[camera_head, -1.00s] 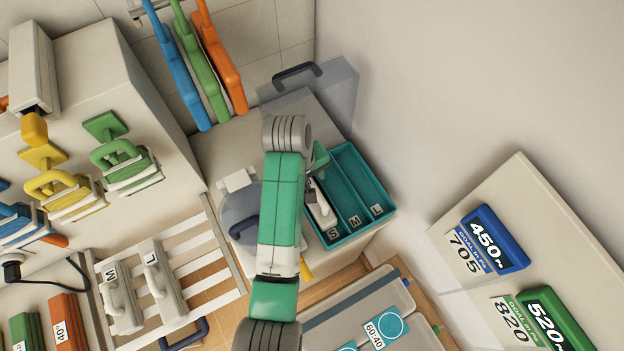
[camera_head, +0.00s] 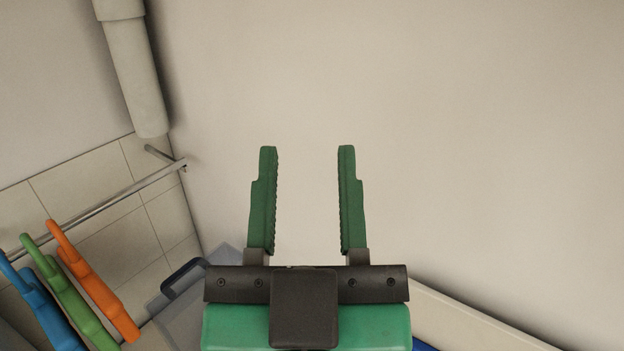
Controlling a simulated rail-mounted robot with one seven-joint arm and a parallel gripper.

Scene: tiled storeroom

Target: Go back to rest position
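My gripper (camera_head: 306,200) is in the lower middle of the head view. Its two green toothed fingers point up and stand wide apart. Nothing is between them, and only the bare wall (camera_head: 450,130) shows behind. My green and dark wrist fills the bottom centre and hides what lies below it.
A pale pipe (camera_head: 133,75) runs down the upper left corner. A grey case with a dark handle (camera_head: 184,278) is left of my wrist. The space around the fingers is clear.

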